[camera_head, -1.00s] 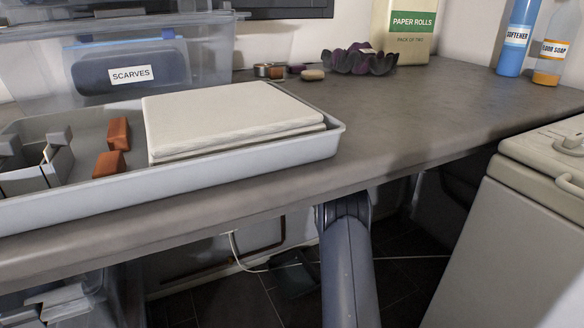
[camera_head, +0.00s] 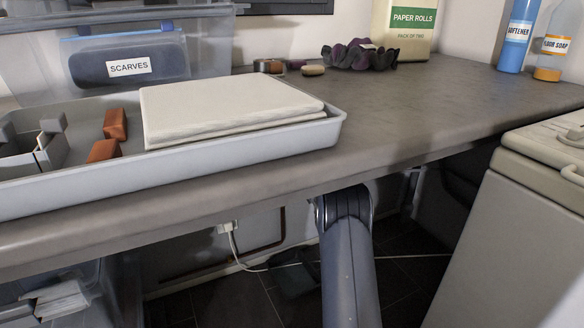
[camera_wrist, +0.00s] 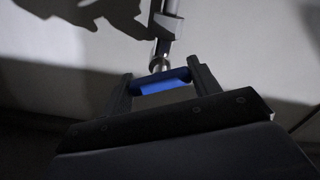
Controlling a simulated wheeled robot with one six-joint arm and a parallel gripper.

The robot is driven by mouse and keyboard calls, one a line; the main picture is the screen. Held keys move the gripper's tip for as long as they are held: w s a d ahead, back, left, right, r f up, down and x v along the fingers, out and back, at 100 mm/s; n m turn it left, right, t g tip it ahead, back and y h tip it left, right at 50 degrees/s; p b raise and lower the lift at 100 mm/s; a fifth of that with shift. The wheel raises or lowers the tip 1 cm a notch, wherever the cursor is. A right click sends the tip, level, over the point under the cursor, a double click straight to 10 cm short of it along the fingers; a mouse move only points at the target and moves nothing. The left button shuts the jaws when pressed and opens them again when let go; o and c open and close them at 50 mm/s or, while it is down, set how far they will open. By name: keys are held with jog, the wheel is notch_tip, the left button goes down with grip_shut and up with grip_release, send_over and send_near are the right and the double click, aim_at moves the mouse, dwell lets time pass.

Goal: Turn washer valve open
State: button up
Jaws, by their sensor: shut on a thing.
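The washer valve shows in the wrist view as a blue handle (camera_wrist: 162,80) on a metal stem, joined to a vertical pipe (camera_wrist: 166,28) on a pale wall. My gripper (camera_wrist: 161,82) is shut on the blue handle, with one finger at each end of it. The handle lies nearly level in that view, tilted slightly up to the right. In the head view my arm reaches down under the counter, and the gripper and valve are hidden there.
The grey counter (camera_head: 420,105) spans above my arm. On it are a tray (camera_head: 250,145) with a pale slab, a scarves bin (camera_head: 200,60) and bottles. A toploader (camera_head: 515,225) stands at the right. A white cable (camera_head: 245,262) runs below the counter.

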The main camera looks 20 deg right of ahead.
jog(key=n, duration=0.4)
jog(key=shift+n+b, duration=0.4)
dwell(0.4)
jog(key=o, duration=1)
